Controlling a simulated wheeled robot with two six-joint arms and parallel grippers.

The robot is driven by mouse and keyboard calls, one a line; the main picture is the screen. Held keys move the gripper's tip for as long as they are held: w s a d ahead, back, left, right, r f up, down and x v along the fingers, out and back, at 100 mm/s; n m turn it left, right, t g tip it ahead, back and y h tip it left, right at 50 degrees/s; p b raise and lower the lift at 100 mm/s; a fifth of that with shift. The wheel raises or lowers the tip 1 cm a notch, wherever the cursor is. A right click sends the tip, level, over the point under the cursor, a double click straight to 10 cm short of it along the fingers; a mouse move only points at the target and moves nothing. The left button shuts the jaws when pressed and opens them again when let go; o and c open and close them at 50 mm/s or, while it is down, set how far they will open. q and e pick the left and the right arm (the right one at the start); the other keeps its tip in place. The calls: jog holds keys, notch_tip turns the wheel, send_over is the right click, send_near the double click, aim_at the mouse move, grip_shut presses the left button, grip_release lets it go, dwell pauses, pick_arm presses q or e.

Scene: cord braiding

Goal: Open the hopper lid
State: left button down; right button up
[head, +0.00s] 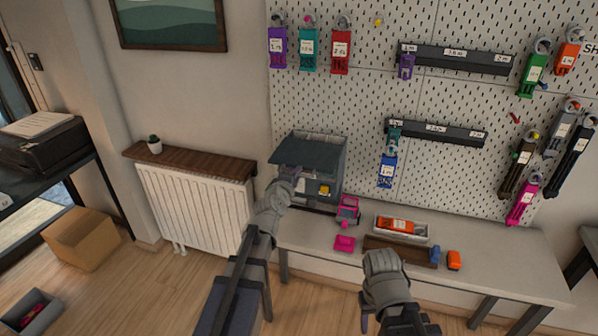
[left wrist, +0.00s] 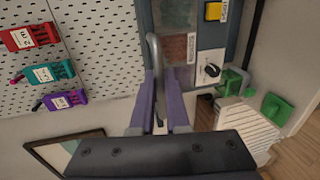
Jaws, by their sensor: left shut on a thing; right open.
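The hopper machine (head: 327,172) is a grey box at the left end of the bench. Its dark slanted lid (head: 303,153) shows at the top front; I cannot tell exactly how far it is raised. My left gripper (head: 291,174) is at the machine's front left, just below the lid's edge. In the left wrist view its purple fingers (left wrist: 160,102) are shut around a curved grey bar handle (left wrist: 154,52), beside the machine's front with a yellow button (left wrist: 213,11). My right gripper (head: 366,321) is open and empty in front of the bench, low in the head view.
On the bench (head: 300,240) stand a pink device (head: 348,211), a tray with an orange tool (head: 397,225), and small blue and orange pieces. A pegboard (head: 360,90) with hanging tools rises behind. A radiator (head: 195,205) is at the left.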

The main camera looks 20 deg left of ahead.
pick_arm(q)
jog(key=c, duration=0.9)
grip_release()
jog(key=shift+s, duration=0.1)
jog(key=p+v, duration=0.1)
jog(key=v, duration=0.6)
jog(key=shift+s+r+p, duration=0.1)
jog(key=shift+s+p, duration=0.2)
